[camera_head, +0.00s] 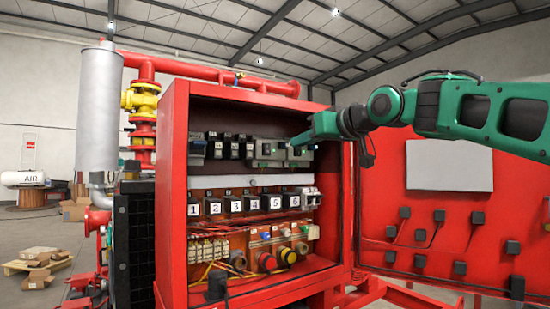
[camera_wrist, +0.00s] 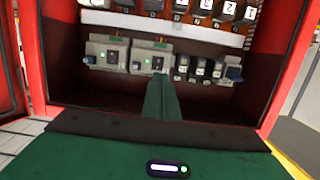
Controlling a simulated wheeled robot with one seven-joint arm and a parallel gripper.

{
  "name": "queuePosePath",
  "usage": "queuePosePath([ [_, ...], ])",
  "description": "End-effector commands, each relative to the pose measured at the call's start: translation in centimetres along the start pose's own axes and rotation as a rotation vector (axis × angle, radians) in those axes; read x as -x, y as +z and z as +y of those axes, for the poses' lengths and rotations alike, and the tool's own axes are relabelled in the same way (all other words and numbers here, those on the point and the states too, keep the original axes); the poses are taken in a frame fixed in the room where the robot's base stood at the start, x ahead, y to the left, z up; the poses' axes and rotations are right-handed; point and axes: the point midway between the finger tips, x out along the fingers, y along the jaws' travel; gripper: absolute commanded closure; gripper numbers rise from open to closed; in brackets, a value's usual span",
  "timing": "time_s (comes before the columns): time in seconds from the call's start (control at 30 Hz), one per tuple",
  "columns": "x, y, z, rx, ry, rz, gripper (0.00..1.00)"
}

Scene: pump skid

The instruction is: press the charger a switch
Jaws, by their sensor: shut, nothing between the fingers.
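Two grey charger-like modules sit side by side at the right end of the cabinet's upper row. The left one (camera_head: 270,150) and the right one (camera_head: 300,153) show in the head view. I cannot read which is charger A. My gripper (camera_head: 296,140) is shut and empty, in front of the modules. In the wrist view its green fingertips (camera_wrist: 160,80) overlap the lower edge of the right-hand module; contact cannot be told.
The red cabinet (camera_head: 176,200) stands open, its door (camera_head: 430,230) swung right with a blank panel (camera_head: 449,165). Dark breakers (camera_head: 232,147) stand left of the modules. Numbered blocks (camera_head: 235,206) and wiring lie below. The cabinet's side walls bound the space around my gripper.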

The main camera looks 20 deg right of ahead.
Motion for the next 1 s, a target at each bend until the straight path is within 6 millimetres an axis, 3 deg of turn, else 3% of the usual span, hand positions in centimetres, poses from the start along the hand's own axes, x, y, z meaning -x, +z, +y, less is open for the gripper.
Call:
queuePosePath([
  [0.2,-0.2,0.1,0.1,-0.001,0.002,-0.002,1.00],
  [0.37,-1.6,0.1,0.2,-0.001,0.002,-0.003,1.00],
  [1.0,-12.4,0.2,0.2,-0.001,0.003,-0.004,1.00],
])
